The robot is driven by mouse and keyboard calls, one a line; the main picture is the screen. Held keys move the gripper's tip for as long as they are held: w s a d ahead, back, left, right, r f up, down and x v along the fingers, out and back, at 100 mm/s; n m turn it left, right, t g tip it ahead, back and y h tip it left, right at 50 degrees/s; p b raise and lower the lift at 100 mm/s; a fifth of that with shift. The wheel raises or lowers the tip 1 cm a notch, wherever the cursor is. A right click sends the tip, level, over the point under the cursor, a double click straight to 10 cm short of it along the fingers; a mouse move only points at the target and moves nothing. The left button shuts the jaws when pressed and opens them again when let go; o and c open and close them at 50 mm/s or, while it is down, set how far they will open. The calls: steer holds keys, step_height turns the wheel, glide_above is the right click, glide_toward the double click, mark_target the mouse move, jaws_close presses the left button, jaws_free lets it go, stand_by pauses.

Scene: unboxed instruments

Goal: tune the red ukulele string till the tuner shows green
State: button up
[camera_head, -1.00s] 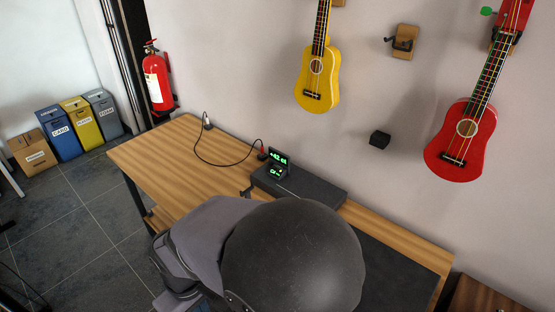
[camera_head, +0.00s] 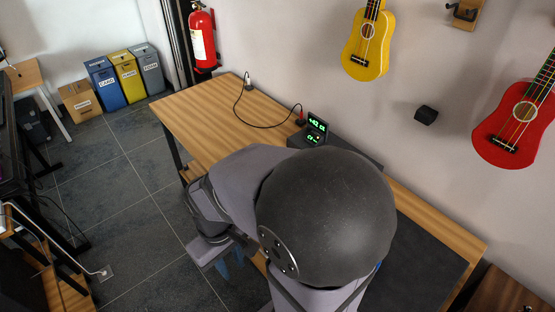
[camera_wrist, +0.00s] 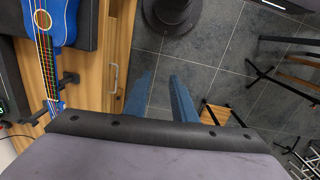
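A blue ukulele (camera_wrist: 62,22) lies on the left of the wrist view, with its fretboard pointing down the picture. Thin coloured strings, a reddish one among them, run along its neck (camera_wrist: 46,75); its lower end is partly hidden by my wrist. A tuner (camera_head: 317,124) with lit green characters stands on the workbench in the head view; its reading is too small to tell. A red ukulele (camera_head: 495,125) hangs on the wall, its neck cut off by the frame. My gripper (camera_wrist: 160,98) is open and empty over the floor, right of the blue ukulele; its blue fingertips also show in the head view (camera_head: 232,264).
The wooden workbench (camera_head: 200,105) runs along the wall, with a cable (camera_head: 262,126) near the tuner. A yellow ukulele (camera_head: 366,55) and a small black block (camera_head: 426,115) are on the wall. My arm hides the bench's middle. Floor (camera_head: 125,185) is free at left.

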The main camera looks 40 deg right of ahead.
steer(key=w+d+f+n+g+h+b, duration=0.2)
steer(key=w+d+f+n+h+b, duration=0.8)
steer(key=w+d+f+b, duration=0.65)
steer(key=w+d+f+n+t+h+b, duration=0.25)
steer(key=w+n+h+b, duration=0.5)
steer(key=w+b, duration=0.65)
steer(key=shift+s+d+r, duration=0.1)
steer(key=shift+s+d, duration=0.1)
steer(key=shift+d, duration=1.1)
steer(key=shift+s+d, duration=0.2)
steer(key=shift+d, duration=1.05)
steer(key=shift+s+d+r, duration=0.1)
steer(key=shift+s+d, duration=0.1)
steer(key=shift+d, duration=1.1)
steer(key=shift+c, duration=0.7)
jaws_close()
